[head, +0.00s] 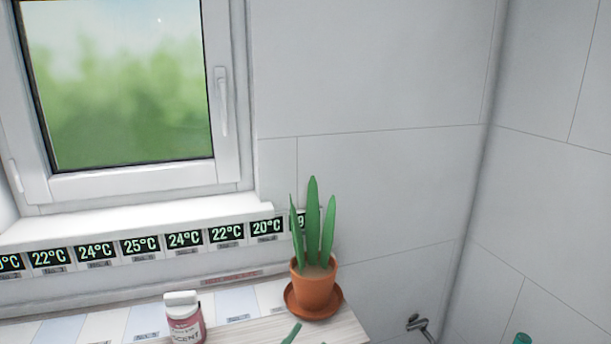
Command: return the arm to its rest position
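Neither of my arms nor grippers shows in the head view. A pink jar with a white cap (184,318) stands upright on the counter at the bottom. A potted plant with tall green leaves (314,284) stands in a terracotta pot on a saucer (343,298) to the right of the jar. Part of a green object (291,334) shows at the bottom edge, in front of the saucer.
A window (120,90) with a sill (140,222) is at the back left, with a row of temperature labels (140,246) below it. The wooden counter (340,330) ends right of the plant. A metal fitting (417,323) and a green top (522,338) show lower right.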

